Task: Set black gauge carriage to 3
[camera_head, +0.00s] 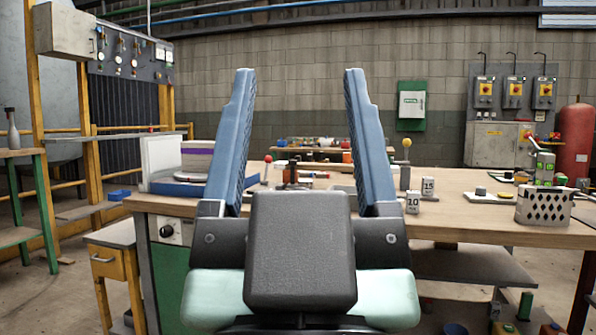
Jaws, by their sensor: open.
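My gripper (300,75) is in the middle foreground, its two blue fingers upright and spread wide. It is open, with nothing held between the fingers. I cannot pick out the black gauge carriage or its scale for sure. A small dark piece (480,191) sits on a white plate (490,198) on the right part of the workbench (455,226), but I cannot tell whether it is the carriage. Small dark upright items (293,170) show between the fingers, beyond the gripper. My gripper hides part of the bench.
A perforated metal box (543,206) is at right, a white bin (160,157) at left. Bare wood lies at the right front.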

